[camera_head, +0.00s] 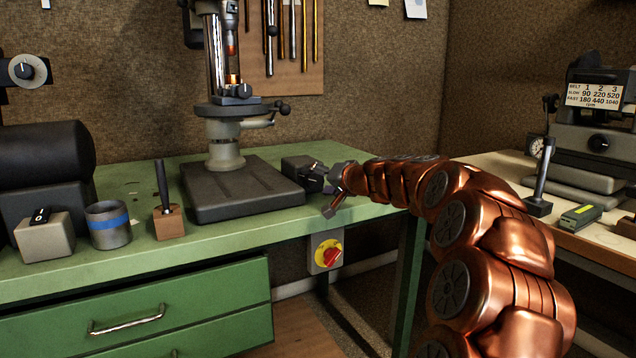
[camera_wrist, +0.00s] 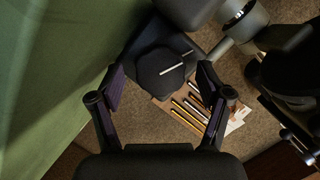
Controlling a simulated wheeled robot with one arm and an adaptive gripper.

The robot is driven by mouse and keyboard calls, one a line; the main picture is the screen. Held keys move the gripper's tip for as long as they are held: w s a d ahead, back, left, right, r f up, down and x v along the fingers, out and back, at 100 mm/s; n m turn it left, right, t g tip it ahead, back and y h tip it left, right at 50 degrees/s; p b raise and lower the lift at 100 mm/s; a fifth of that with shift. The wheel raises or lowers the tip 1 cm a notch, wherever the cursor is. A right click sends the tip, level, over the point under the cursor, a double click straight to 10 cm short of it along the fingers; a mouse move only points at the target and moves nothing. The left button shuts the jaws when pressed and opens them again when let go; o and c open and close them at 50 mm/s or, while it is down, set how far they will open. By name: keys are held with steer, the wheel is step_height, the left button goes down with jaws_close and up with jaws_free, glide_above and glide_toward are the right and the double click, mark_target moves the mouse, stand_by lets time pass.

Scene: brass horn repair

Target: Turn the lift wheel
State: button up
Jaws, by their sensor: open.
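My gripper (camera_head: 325,190) is open at the bench's right edge, beside a dark block with a silvery rod (camera_head: 303,169). In the wrist view my gripper (camera_wrist: 160,80) has its two fingers spread wide. A dark, many-sided piece with a pale bar (camera_wrist: 160,72) shows between and beyond them; no contact is visible. I cannot tell for certain whether this is the lift wheel. The drill press (camera_head: 228,120) stands behind and left of my gripper, with a dark-knobbed lever (camera_head: 282,108) on its right side.
The green bench (camera_head: 150,262) carries a blue-banded cup (camera_head: 109,225), a grey switch box (camera_head: 45,236) and a wooden block with a dark handle (camera_head: 168,221). A red-and-yellow switch (camera_head: 328,253) is below its edge. A second table (camera_head: 500,168) with a machine is at the right.

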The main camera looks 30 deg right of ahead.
steer(key=shift+w, duration=0.25)
steer(key=shift+c, duration=0.2)
steer(key=c, duration=1.1)
steer(key=m+t+y+p, duration=0.1)
steer(key=m+p, duration=0.1)
steer(key=m, duration=0.1)
steer(key=shift+m, duration=0.3)
steer(key=shift+f+m+t+y+p, duration=0.15)
steer(key=shift+m+t+y+p, duration=0.15)
steer(key=shift+m+p, duration=0.45)
steer(key=shift+f+m+t+y+p, duration=0.1)
steer(key=shift+m+t+y+p, duration=0.2)
steer(key=shift+m, duration=0.85)
